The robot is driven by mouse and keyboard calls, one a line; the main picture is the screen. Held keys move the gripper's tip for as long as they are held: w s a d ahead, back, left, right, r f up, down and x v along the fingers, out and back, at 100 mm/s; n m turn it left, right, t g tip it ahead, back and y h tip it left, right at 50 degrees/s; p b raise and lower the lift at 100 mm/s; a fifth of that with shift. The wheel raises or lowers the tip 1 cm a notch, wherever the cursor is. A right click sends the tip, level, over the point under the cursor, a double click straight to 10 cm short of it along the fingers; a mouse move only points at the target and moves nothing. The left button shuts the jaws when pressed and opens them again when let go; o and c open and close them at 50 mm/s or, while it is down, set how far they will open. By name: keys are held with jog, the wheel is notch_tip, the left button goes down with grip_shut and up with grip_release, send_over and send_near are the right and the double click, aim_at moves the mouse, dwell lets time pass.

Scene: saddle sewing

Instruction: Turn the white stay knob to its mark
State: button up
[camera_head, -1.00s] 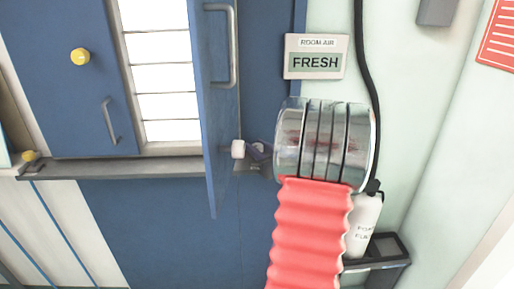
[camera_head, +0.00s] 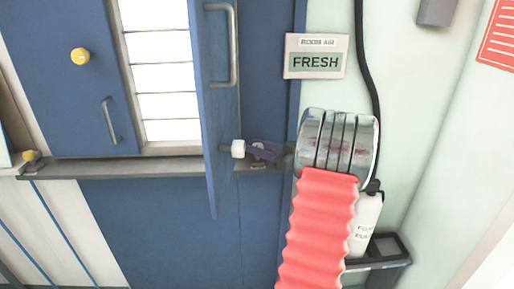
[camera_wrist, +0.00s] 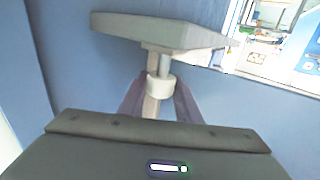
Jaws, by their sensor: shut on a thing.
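The white stay knob (camera_head: 238,149) is on the inner side of the open blue door (camera_head: 215,115), near its lower part. In the wrist view the white knob (camera_wrist: 159,89) sits in the middle, with a pale stem. My gripper (camera_head: 250,149) has dark purple fingers that reach to the knob from the right. In the wrist view the fingers of my gripper (camera_wrist: 159,98) stand on either side of the knob and are shut on it. The knob's mark cannot be made out.
A grey ledge (camera_head: 120,169) runs below the bright shuttered opening (camera_head: 165,85). A "FRESH" sign (camera_head: 316,62) hangs on the pale wall at upper right. A white bottle (camera_head: 366,222) and a dark holder (camera_head: 388,248) are at lower right, close to my arm.

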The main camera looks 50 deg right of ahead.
jog(key=shift+n+g+y, duration=0.8)
jog(key=shift+n+y, duration=0.65)
jog(key=shift+y, duration=0.7)
jog(key=shift+n+g+y, duration=0.8)
jog(key=shift+n+y, duration=0.65)
jog(key=shift+y, duration=0.7)
jog(key=o, duration=1.1)
jog(key=shift+c, duration=0.2)
jog(key=shift+s, duration=0.1)
jog(key=v, duration=1.3)
jog(key=shift+d, duration=0.35)
